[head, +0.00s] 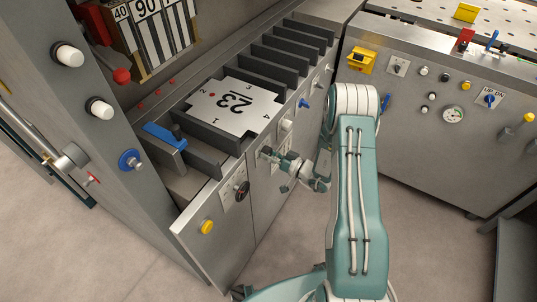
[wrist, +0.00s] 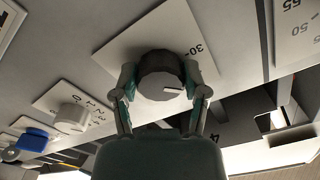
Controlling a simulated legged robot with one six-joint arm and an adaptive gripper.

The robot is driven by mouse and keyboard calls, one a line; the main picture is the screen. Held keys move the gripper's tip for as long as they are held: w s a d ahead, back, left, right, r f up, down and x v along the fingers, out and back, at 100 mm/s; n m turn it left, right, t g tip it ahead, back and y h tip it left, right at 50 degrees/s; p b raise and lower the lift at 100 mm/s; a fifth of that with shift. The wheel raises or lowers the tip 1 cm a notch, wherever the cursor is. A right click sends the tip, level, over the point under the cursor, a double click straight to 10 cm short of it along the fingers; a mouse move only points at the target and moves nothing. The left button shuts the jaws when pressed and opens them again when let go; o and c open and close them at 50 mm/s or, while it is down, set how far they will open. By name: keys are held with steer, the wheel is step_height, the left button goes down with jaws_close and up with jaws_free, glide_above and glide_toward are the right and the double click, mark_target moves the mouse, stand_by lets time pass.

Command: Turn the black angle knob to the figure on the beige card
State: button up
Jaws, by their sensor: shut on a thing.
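The black angle knob (wrist: 160,75) sits on a pale scale plate (wrist: 150,30) in the wrist view. It has a dark rim, a grey face and a white pointer line toward the picture's right. A "30" mark shows on the plate to the upper right, and the line does not point straight at it. My gripper (wrist: 162,92) is shut on the knob, one finger on each side. In the head view my gripper (head: 270,156) is at the cabinet front and hides the knob. A beige card (head: 147,9) with a large "90" shows at the top left, partly cut off.
Below and left of my gripper is a black-and-red dial (head: 241,190). A white knob (wrist: 72,118) and a blue knob (wrist: 34,140) are nearby. Floor in front is free.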

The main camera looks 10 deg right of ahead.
steer(key=shift+s+f, duration=0.15)
steer(key=shift+f, duration=0.05)
steer(key=o, duration=1.1)
steer(key=shift+o, duration=0.2)
steer(key=shift+r, duration=0.1)
steer(key=shift+d, duration=0.1)
steer(key=v, duration=1.1)
steer(key=shift+s+d, duration=0.2)
steer(key=shift+d, duration=0.1)
